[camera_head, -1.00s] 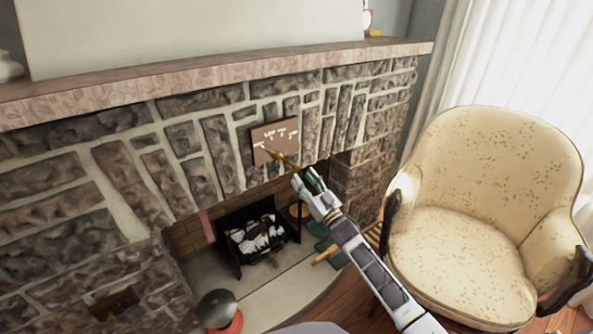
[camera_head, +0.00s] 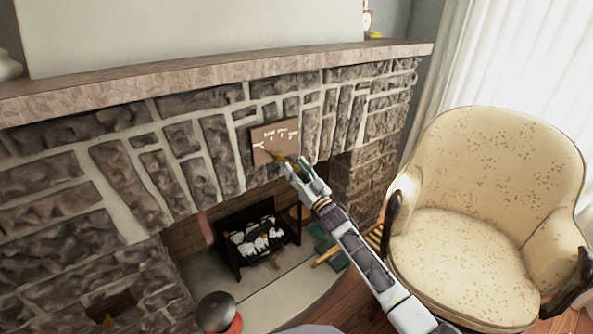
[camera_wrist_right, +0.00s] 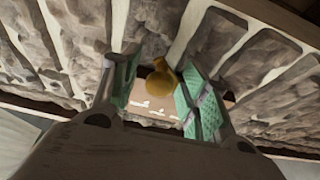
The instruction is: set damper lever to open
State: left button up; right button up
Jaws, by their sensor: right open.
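The damper lever (camera_head: 277,157) is a thin brass lever on a brown plate (camera_head: 285,131) with white lettering, set in the stone fireplace front. My right gripper (camera_head: 297,168) is at the near end of the lever, just below the plate. In the right wrist view, the lever's rounded brass knob (camera_wrist_right: 158,82) lies between the two green-padded fingers of my open right gripper (camera_wrist_right: 157,86). It looks closer to the right finger; I cannot tell whether they touch. Part of the lever is hidden behind the gripper in the head view. My left gripper is not in view.
The stone mantel (camera_head: 210,88) juts out above the plate. Below is the firebox with a dark grate (camera_head: 255,245) holding pale logs. A cream armchair (camera_head: 470,240) stands to the right of my right arm. A dark rounded object (camera_head: 216,311) is at the lower left.

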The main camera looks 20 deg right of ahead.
grip_shut()
dwell(0.5)
